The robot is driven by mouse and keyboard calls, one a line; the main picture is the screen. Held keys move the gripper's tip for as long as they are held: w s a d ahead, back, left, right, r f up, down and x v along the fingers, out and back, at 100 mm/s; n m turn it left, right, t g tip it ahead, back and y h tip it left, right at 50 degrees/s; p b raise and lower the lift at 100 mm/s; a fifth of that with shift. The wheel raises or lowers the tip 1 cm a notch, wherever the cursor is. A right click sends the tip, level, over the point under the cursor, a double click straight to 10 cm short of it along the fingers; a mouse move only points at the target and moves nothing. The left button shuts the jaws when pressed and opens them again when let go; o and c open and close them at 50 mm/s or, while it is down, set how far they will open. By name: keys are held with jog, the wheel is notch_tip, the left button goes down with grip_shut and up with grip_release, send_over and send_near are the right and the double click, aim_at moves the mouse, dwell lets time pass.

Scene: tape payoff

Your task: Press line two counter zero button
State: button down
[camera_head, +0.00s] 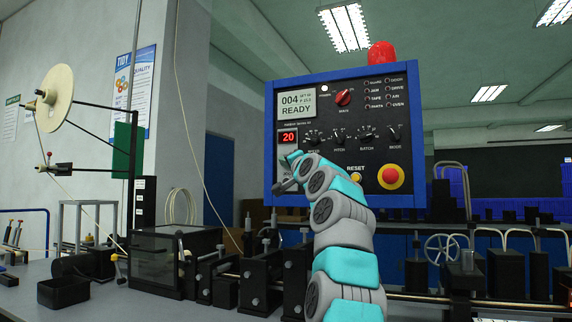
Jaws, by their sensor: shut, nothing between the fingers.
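A control panel (436,125) with a blue frame stands in the middle of the camera_head view. A small counter with a red lit display (288,137) reading 20 is at its left side. My gripper (281,187) is shut and empty, in front of the panel's lower left part, just below the counter. My gripper and wrist cover the area under the display, so I cannot see a zero button there. I cannot tell whether the gripper touches the panel. No line two label is readable.
The panel also carries a screen (297,103) reading 004 READY, a red knob (343,97), several black dials, a yellow RESET button (356,177) and a red emergency stop (390,175). A red beacon (382,55) is on top. Machine blocks and a tape reel (55,98) stand left.

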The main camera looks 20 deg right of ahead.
jog(key=shift+d+r, duration=0.15)
jog(key=shift+d, duration=0.1)
jog(key=shift+w+d, duration=0.1)
jog(key=shift+w, duration=0.2)
dwell(0.7)
jog(key=shift+s+a+b, duration=0.3)
jog(key=shift+a, duration=0.1)
jog(key=shift+s+a+b, duration=1.35)
jog(key=shift+s+a, duration=0.7)
jog(key=shift+s, duration=0.05)
jog(key=shift+s, duration=0.1)
